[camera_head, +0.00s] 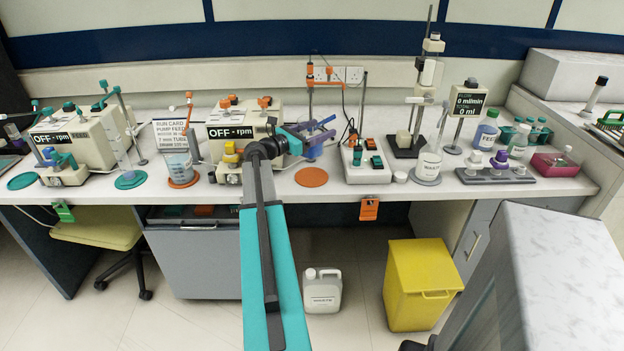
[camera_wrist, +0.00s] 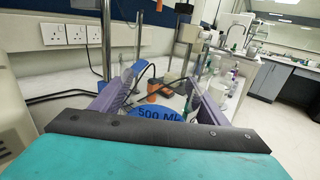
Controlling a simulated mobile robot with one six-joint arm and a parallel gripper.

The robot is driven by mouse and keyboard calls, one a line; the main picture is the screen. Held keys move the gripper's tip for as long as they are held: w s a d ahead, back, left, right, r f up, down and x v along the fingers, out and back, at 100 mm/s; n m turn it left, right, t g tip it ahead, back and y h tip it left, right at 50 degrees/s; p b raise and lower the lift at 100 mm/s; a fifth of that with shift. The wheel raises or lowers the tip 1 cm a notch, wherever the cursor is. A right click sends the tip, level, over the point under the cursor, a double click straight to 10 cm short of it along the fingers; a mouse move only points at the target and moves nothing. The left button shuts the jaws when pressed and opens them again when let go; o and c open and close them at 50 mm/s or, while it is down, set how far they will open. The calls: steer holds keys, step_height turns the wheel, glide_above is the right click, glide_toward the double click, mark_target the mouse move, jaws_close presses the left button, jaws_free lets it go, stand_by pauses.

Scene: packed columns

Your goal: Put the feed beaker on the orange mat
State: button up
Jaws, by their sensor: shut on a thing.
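My gripper (camera_head: 312,137) has purple fingers and is over the back middle of the bench. In the wrist view its fingers (camera_wrist: 160,100) are on both sides of a blue vessel (camera_wrist: 157,113) marked 500 ML. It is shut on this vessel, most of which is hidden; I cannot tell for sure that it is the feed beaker. The round orange mat (camera_head: 311,178) lies bare on the bench, nearer the front edge than my gripper. A clear beaker (camera_head: 179,165) stands at the left on another orange-toned mat (camera_head: 184,183).
A pump (camera_head: 229,131) stands left of my gripper.

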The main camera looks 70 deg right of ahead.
steer(key=shift+s+d+f, duration=0.1)
steer(key=shift+f, duration=3)
steer(key=shift+f, duration=0.1)
steer(key=shift+f+p, duration=0.4)
steer(key=shift+f, duration=1.4)
steer(key=shift+f, duration=0.1)
steer(key=o, duration=1.3)
steer(key=b+v, duration=0.1)
steer(key=v, duration=1.1)
